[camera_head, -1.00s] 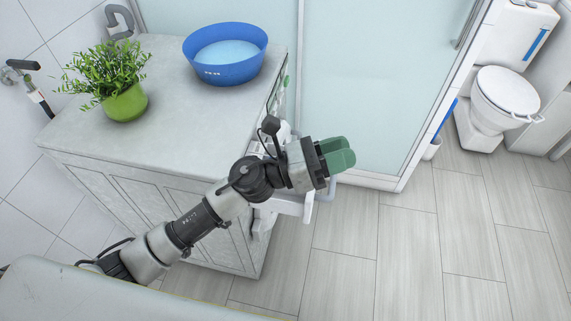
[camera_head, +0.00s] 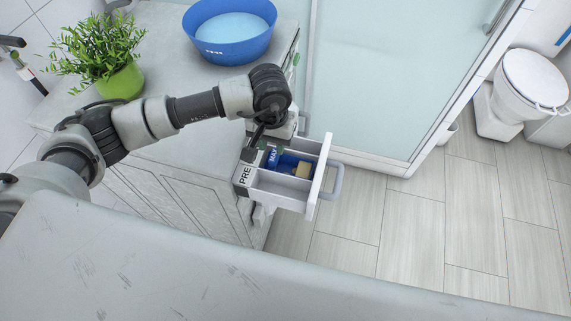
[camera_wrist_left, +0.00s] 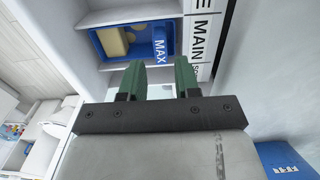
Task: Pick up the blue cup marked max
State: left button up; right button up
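The blue cup marked MAX (camera_head: 272,158) lies in a compartment of a pulled-out white drawer (camera_head: 282,187). A yellowish block (camera_head: 303,170) is at its right end. In the left wrist view the blue cup (camera_wrist_left: 161,42) shows its MAX label near the drawer's printed edge. My left gripper (camera_head: 262,141) is above the drawer, pointing down, beside the labelled end of the cup. In the left wrist view its two green fingers (camera_wrist_left: 160,78) are apart with nothing visible between them, and the cup is just beyond their tips. My right gripper is not in view.
The drawer opens from a grey cabinet. On its counter (camera_head: 165,75) stand a blue basin (camera_head: 230,45) and a green potted plant (camera_head: 120,80). A glass shower door (camera_head: 385,70) is behind the drawer. Open tiled floor (camera_head: 410,225) lies to the right, with a toilet farther off.

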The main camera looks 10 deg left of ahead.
aim_at(274, 155)
pick_arm(q)
jog(key=shift+w+f+p, duration=0.15)
jog(key=shift+f+p, duration=0.2)
jog(key=shift+f, duration=1.25)
jog(key=shift+w+f+p, duration=0.1)
jog(key=shift+f+p, duration=0.2)
jog(key=shift+f, duration=1.25)
grip_shut()
